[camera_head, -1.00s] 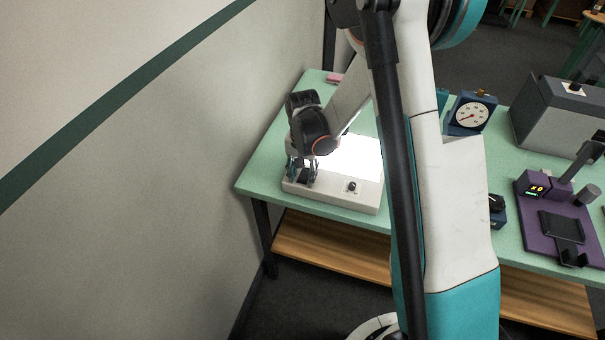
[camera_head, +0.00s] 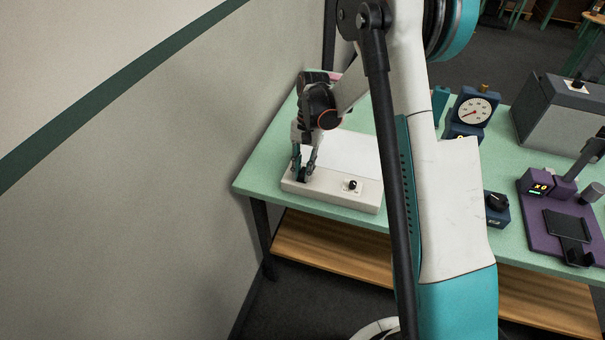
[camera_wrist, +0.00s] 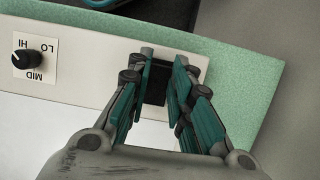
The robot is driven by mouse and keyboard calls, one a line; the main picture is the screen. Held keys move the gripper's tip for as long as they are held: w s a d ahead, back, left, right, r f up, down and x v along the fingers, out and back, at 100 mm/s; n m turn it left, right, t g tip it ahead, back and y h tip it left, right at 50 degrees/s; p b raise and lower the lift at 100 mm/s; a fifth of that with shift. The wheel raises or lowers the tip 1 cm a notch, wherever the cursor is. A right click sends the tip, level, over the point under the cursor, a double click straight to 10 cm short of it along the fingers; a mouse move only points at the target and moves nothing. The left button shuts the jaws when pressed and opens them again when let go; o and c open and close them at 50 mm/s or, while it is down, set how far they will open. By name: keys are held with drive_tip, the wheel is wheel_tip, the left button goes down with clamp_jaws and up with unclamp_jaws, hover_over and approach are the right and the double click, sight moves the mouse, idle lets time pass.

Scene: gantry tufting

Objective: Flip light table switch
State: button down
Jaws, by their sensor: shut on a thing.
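The light table (camera_head: 330,196) is a low white box at the left end of the green bench. Its top panel (camera_head: 350,152) is pale and not glowing. My gripper (camera_head: 304,172) points down over the front left corner of the box. In the wrist view my gripper (camera_wrist: 162,66) has its teal fingers on both sides of the black switch (camera_wrist: 155,88), shut on it. The fingers partly hide the switch, so I cannot tell which way it is tipped. A black knob (camera_wrist: 26,58) marked LO, MID and HI sits beside it on the same box.
A dial gauge (camera_head: 474,108), a dark blue knob box (camera_head: 497,208), a purple device (camera_head: 540,195) and a grey case (camera_head: 560,115) stand to the right on the green bench (camera_head: 345,210). A wall (camera_head: 150,170) rises close on the left. My arm hides the bench's middle.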

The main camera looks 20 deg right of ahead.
idle(0.3)
drive_tip(key=c, duration=1.4)
unclamp_jaws()
drive_tip(key=shift+c, duration=0.2)
drive_tip(key=v, duration=1.2)
drive_tip(key=shift+w+d, duration=0.15)
drive_tip(key=shift+w, duration=0.05)
drive_tip(key=shift+f, duration=0.1)
